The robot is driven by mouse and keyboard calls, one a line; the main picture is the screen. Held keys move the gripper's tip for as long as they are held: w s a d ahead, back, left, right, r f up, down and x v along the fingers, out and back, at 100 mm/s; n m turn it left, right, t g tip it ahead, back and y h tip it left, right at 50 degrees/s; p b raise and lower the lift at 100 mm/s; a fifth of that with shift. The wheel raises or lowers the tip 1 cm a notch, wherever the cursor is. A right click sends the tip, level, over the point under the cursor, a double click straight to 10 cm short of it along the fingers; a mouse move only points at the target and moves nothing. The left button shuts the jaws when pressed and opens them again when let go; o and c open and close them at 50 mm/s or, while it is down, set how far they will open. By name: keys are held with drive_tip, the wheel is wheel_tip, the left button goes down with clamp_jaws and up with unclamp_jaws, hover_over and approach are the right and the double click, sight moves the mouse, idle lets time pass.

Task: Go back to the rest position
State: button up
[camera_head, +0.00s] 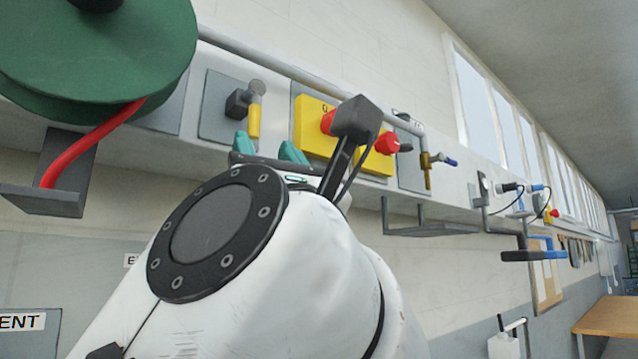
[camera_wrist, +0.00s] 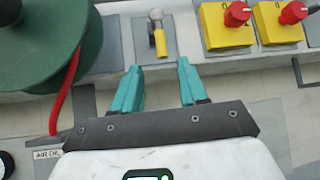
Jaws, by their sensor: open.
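My gripper (camera_wrist: 158,82) is open and empty in the wrist view, its two teal fingers pointing up towards the wall rail. Between and just beyond the fingertips is a small valve with a yellow lever (camera_wrist: 161,42) on a grey plate. In the head view my gripper (camera_head: 267,148) shows only as teal fingertips behind my white arm, just below the same yellow lever (camera_head: 254,122). I cannot tell whether the fingers touch anything; no object shows between them.
A green hose reel (camera_head: 100,50) with a red hose (camera_head: 85,148) is at left. Yellow boxes with red knobs (camera_wrist: 228,28) sit right of the valve. A grey shelf bracket (camera_head: 432,229), a blue-handled tap (camera_head: 446,160) and a wooden table (camera_head: 608,318) are further right.

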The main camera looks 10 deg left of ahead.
idle(0.6)
